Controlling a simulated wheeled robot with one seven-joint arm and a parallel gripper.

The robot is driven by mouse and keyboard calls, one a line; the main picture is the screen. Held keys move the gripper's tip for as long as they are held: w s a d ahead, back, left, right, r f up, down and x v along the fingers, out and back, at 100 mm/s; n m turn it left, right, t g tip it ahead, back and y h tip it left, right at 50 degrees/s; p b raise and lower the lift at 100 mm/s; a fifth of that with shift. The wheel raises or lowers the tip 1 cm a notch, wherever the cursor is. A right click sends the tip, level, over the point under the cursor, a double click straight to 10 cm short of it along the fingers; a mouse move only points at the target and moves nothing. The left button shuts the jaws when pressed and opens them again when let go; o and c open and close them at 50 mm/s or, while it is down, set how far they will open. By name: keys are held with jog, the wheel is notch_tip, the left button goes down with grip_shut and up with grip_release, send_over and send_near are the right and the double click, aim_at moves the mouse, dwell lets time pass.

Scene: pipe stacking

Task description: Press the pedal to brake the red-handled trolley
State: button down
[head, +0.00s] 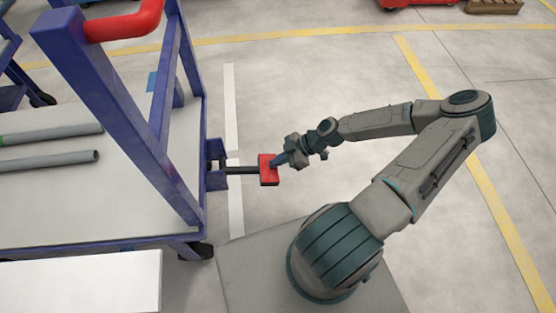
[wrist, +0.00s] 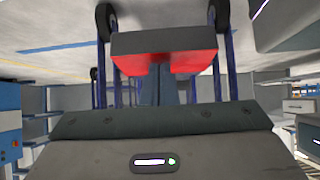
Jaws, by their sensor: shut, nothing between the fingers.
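The red pedal (head: 268,170) sticks out on a dark bar from the right side of the blue trolley (head: 110,110). The trolley has a red handle (head: 124,22) at the top left of the head view. My gripper (head: 281,159) is shut and empty, with its fingertips at the pedal's upper right edge. The head view does not show clearly whether they touch. In the wrist view the pedal (wrist: 165,55) fills the upper middle, with my gripper's fingers (wrist: 175,88) in front of its lower middle.
Two grey pipes (head: 50,159) lie on the trolley's white deck. A white block or table (head: 85,280) stands at the lower left. Another blue trolley is partly seen at the far left. The floor right of my arm is clear, with yellow lines.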

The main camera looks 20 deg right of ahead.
jog(key=a+r+p+v, duration=0.1)
jog(key=p+v, duration=0.4)
jog(key=v, duration=0.8)
jog(key=shift+p, duration=0.4)
jog(key=shift+w+r, duration=0.1)
jog(key=shift+w, duration=0.05)
jog(key=s+a+r+m+h+p, duration=0.3)
jog(key=r+p, duration=0.6)
jog(key=r, duration=1.1)
jog(key=s+a+r+m+h+p, duration=0.3)
jog(key=r+m+p, duration=0.4)
jog(key=r, duration=1.3)
jog(key=s+a+r+m+h+p, duration=0.4)
jog(key=r+p, duration=0.8)
jog(key=r, duration=0.8)
jog(key=shift+s+r+m+t, duration=0.35)
jog(key=shift+s+m, duration=0.2)
jog(key=shift+m, duration=0.55)
jog(key=shift+a, duration=0.15)
